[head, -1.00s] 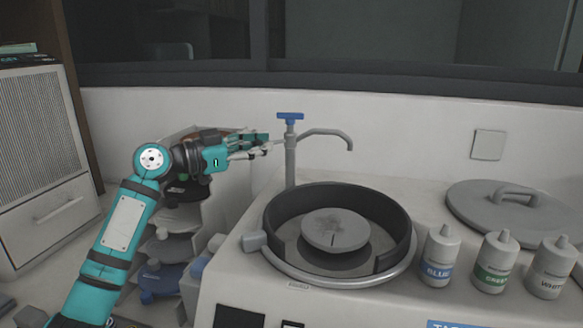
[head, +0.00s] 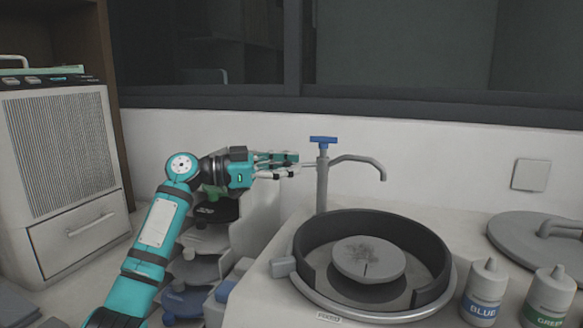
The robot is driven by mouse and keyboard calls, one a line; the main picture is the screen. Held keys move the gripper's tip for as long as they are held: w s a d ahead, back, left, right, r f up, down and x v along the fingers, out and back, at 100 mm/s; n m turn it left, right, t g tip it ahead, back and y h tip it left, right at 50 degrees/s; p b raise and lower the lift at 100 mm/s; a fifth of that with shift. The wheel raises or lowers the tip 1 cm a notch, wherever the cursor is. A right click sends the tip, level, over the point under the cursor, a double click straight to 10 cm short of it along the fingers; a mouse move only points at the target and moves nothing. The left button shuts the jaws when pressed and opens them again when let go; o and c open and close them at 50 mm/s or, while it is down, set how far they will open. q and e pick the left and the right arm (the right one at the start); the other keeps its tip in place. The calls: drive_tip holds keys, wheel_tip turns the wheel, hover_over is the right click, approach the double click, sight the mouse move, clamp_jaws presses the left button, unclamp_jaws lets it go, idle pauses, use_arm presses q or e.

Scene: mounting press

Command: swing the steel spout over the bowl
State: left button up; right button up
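The steel spout (head: 357,160) is a grey bent tube on an upright post (head: 322,190) with a blue handle (head: 323,139) on top. It reaches to the right and its tip turns down. In the picture the tip lies above the back rim of the bowl (head: 428,247); whether it is over the bowl in depth I cannot tell. The bowl is a dark round pan with a grey disc (head: 369,257) inside. My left gripper (head: 299,164) is just left of the post, fingers apart and pointing at it, with nothing seen between them. My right gripper is not in view.
A blue-labelled bottle (head: 485,290) and a green-labelled bottle (head: 549,297) stand right of the bowl. A grey lid (head: 512,240) lies behind them. A white cabinet (head: 62,170) stands at left, the wall behind.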

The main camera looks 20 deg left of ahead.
use_arm(q)
drive_tip(key=o, duration=0.4)
drive_tip(key=shift+a, duration=0.25)
drive_tip(key=shift+o, duration=0.7)
drive_tip(key=shift+d, duration=0.2)
drive_tip(key=v, duration=1.2)
drive_tip(key=shift+c, duration=0.2)
